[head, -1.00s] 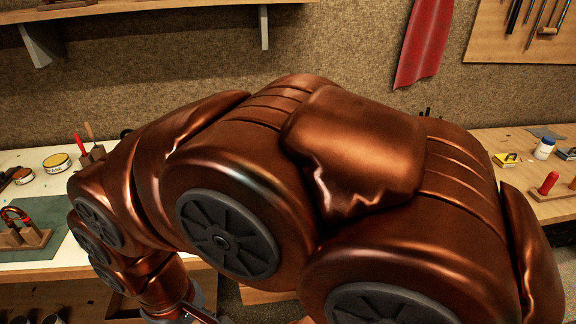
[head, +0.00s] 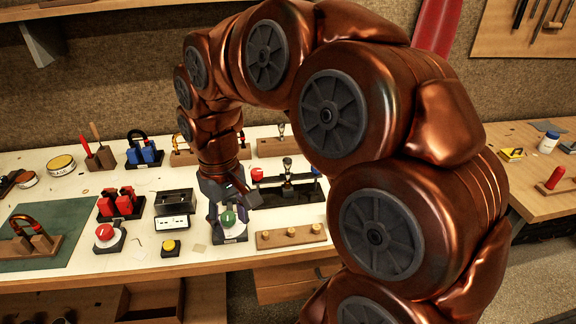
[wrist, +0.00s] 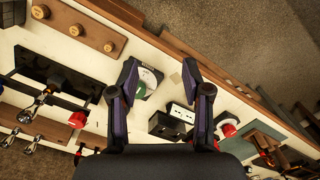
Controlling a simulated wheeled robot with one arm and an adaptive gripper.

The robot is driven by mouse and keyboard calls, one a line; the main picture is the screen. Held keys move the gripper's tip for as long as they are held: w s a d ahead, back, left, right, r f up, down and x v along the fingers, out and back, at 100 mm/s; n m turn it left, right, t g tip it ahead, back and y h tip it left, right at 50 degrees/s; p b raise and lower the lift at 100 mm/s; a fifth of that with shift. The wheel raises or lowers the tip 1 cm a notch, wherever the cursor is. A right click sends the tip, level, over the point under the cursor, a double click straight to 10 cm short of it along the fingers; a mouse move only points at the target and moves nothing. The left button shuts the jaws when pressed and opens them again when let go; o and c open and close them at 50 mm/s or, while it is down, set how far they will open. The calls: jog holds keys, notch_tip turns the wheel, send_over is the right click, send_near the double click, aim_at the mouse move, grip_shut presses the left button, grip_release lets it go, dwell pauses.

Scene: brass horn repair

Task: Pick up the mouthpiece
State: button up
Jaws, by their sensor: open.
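A small silver cup-shaped piece (head: 287,163), which looks like a mouthpiece, stands upright at the black tray on the white bench. A similar silver piece (head: 281,128) stands at the wooden rack behind it. Silver pieces (wrist: 42,98) also show at the left of the wrist view; I cannot tell which is the task's mouthpiece. My gripper (head: 233,208) is open and empty, left of the black tray and over the green button (head: 228,217) on its plate. In the wrist view, my spread fingers (wrist: 158,75) have the green button beside the left fingertip.
A wooden rail with three knobs (head: 262,241) lies at the front edge. Left of my gripper are a black box (head: 174,202), a yellow button (head: 170,246), a red button (head: 104,232) and red clamp blocks (head: 121,204). A green mat (head: 68,262) lies farther left.

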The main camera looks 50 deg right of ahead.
jog(key=w+d+r+m+p, duration=0.1)
jog(key=w+d, duration=0.3)
jog(key=d, duration=0.2)
jog(key=w+d+r+m, duration=0.1)
jog(key=w+d, duration=0.3)
jog(key=d, duration=0.3)
jog(key=m, duration=0.2)
send_over(287, 169)
jog(key=shift+w+d+f+t+p, duration=0.25)
jog(key=shift+w+f+t+p, duration=0.15)
jog(key=shift+f, duration=0.2)
jog(key=shift+d+f, duration=0.3)
jog(key=shift+f, duration=0.05)
jog(key=shift+s+a+f+p, duration=0.15)
jog(key=shift+f+p, duration=0.65)
jog(key=shift+f, duration=1)
jog(key=shift+w+a+f+p, duration=0.1)
jog(key=shift+f+p, duration=0.7)
jog(key=shift+f, duration=1)
grip_shut()
